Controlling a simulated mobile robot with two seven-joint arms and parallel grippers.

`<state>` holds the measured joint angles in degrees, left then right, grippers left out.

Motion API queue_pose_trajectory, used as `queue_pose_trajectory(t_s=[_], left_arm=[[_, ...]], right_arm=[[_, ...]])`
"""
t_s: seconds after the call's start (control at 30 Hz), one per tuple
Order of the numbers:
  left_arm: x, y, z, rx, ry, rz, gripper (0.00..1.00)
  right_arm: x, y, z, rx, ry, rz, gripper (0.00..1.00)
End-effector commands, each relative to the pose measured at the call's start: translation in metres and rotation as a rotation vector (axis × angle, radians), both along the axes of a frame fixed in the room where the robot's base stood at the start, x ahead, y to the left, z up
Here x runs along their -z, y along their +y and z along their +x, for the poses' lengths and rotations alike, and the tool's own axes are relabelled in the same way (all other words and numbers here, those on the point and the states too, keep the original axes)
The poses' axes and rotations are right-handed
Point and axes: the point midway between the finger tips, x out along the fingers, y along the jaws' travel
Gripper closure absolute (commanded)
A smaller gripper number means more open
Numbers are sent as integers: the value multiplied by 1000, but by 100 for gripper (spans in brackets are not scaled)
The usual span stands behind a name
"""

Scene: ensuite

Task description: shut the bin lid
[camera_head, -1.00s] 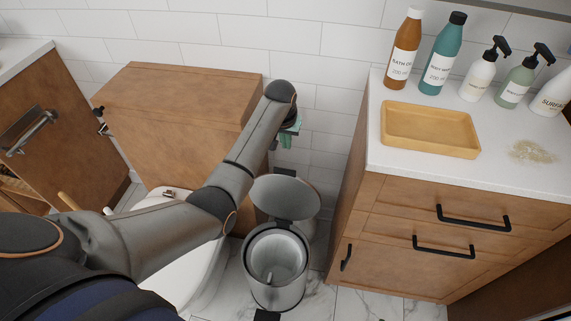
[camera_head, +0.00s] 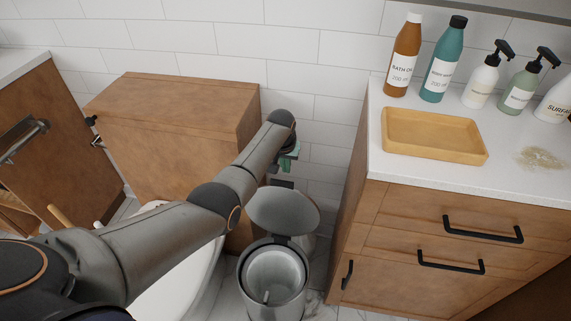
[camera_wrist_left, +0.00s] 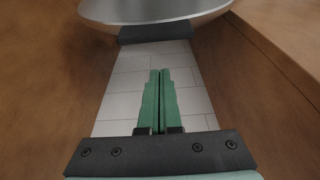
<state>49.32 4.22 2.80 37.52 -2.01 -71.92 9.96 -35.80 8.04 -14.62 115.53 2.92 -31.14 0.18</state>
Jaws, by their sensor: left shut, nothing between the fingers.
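The bin (camera_head: 272,283) is a round metal pail on the floor between the toilet and the vanity. Its lid (camera_head: 283,211) stands open, tilted up at the back of the bin. The lid's underside rim also shows at the top of the left wrist view (camera_wrist_left: 155,10). My left gripper (camera_head: 287,163) has green fingers and is behind and above the lid, near the tiled wall. In the left wrist view its fingers (camera_wrist_left: 160,75) are together and empty, pointing toward the lid's hinge side, apart from it. My right gripper is not in view.
A wooden vanity (camera_head: 430,220) stands close to the right of the bin, with a tray (camera_head: 434,136) and several bottles on top. A wooden cabinet (camera_head: 175,130) and the white toilet (camera_head: 175,285) are on the left. The gap around the bin is narrow.

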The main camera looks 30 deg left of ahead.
Motion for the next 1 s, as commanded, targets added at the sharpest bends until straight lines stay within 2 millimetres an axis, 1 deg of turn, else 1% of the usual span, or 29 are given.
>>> queue_pose_trajectory(t_s=[0.03, 0.2, 0.37, 0.5, 0.7, 1.0], left_arm=[[-4, -1, -5, 0, 0, 0, 100], [-6, -4, -17, 0, 0, 0, 100], [-6, -8, -29, 0, 1, -1, 100], [-6, -9, -35, 0, 0, -1, 100], [-5, -10, -38, 0, 0, -1, 100], [-5, -10, -38, 0, -1, 0, 100]], right_arm=[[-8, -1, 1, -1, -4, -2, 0], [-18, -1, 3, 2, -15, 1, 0], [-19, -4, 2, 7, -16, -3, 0], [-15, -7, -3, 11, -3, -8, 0], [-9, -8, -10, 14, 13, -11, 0], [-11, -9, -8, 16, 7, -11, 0]])
